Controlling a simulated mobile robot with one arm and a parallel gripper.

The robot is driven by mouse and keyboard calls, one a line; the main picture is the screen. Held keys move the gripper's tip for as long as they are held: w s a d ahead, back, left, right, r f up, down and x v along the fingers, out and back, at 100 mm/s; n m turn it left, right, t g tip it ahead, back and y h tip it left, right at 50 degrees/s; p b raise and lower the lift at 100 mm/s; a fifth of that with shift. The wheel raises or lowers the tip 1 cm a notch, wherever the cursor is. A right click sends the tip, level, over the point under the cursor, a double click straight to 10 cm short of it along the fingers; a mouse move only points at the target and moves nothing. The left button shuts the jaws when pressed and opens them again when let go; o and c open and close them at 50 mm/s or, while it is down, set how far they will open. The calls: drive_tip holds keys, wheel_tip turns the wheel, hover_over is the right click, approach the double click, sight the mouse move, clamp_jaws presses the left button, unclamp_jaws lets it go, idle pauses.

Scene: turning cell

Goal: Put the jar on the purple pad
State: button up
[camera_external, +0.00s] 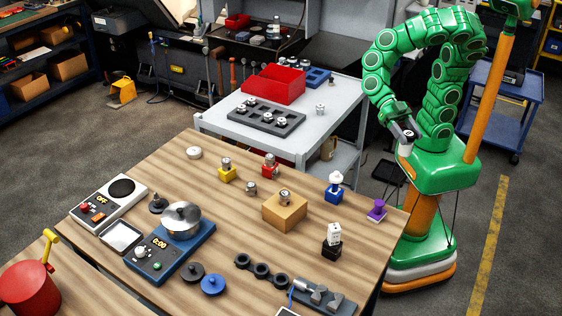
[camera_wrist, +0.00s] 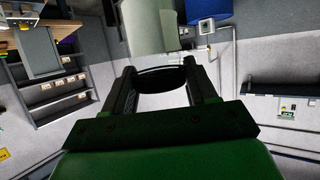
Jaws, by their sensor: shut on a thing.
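My gripper (camera_external: 404,134) is at the right, beside my green arm and beyond the table's right edge, above the floor. It is shut on a pale cylinder with a dark top, which looks like the jar (camera_external: 405,150). The purple pad (camera_external: 376,216) is at the right corner of the wooden table, apart from the jar.
A grey cart (camera_external: 315,125) with a red bin (camera_external: 273,85) stands behind.

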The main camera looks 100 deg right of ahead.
drive_tip(key=shift+w+a+f, duration=1.25)
drive_tip(key=shift+w+f, duration=0.4)
drive_tip(key=shift+f, duration=0.4)
drive_tip(key=shift+w+a+f, duration=1.2)
drive_tip(key=shift+w+f, duration=0.45)
drive_tip(key=shift+f, duration=0.35)
drive_tip(key=shift+w+a+f, duration=1.25)
drive_tip(key=shift+w+f, duration=0.4)
drive_tip(key=shift+f, duration=0.4)
drive_tip(key=shift+f, duration=0.1)
drive_tip(key=o, duration=1.1)
drive_tip(key=shift+v, duration=6.05)
